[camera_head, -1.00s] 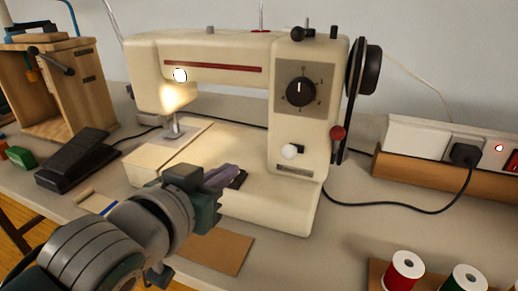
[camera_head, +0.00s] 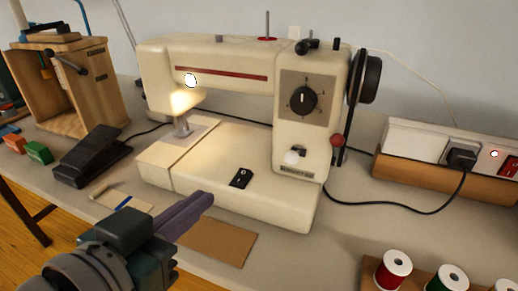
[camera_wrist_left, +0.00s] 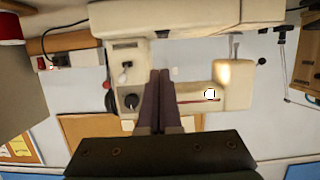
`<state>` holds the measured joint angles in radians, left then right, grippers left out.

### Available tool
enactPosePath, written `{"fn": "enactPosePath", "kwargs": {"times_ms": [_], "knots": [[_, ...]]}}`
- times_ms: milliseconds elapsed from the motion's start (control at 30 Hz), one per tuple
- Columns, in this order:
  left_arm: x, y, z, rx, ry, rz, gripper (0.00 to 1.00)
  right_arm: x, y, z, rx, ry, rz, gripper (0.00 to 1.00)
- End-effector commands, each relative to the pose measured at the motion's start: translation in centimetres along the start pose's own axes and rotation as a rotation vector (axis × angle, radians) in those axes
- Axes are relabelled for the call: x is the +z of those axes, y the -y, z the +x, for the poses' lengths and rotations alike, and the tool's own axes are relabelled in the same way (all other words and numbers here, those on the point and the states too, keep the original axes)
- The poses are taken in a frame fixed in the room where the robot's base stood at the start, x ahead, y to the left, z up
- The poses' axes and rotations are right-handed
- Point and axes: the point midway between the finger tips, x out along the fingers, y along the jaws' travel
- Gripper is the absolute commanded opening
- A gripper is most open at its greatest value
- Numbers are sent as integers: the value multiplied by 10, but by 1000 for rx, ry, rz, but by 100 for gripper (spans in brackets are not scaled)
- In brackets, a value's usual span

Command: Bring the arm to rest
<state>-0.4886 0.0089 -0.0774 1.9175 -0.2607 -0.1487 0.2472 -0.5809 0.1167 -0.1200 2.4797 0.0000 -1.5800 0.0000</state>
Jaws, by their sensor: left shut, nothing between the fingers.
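My left gripper (camera_head: 196,208) is in the lower left of the head view, its purple-grey fingers pointing up and right, in front of the sewing machine. In the left wrist view its fingers (camera_wrist_left: 159,80) lie together with nothing between them. The cream sewing machine (camera_head: 240,150) stands on the table with its lamp lit. It also shows upside down in the left wrist view (camera_wrist_left: 190,20). A small black item (camera_head: 241,178) lies on the machine's bed, clear of the fingers. My right gripper is in neither view.
A black foot pedal (camera_head: 92,155) and a wooden box frame (camera_head: 85,105) stand at left. A brown card (camera_head: 222,243) lies by the gripper. Thread spools (camera_head: 393,270) sit at lower right. A power strip (camera_head: 418,142) with a cable stands at right.

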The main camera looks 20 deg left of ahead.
Motion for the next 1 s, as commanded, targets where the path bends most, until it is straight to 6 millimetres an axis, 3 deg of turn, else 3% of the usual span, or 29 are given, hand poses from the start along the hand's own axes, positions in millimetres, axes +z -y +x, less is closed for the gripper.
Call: {"fn": "enactPosePath", "kwargs": {"times_ms": [267, 433, 600, 900, 1000], "knots": [[-4, 1, -2, -4, 14, 1, 0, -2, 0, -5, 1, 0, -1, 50], [-31, 9, -23, -36, 177, 13, 0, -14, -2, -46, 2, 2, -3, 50], [-62, 13, -76, -41, 488, 40, 0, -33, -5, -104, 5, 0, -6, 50], [-106, 2, -191, 65, 955, 122, 0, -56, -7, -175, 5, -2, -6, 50], [-136, 2, -203, 68, 972, 126, 0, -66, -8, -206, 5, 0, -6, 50]]}}
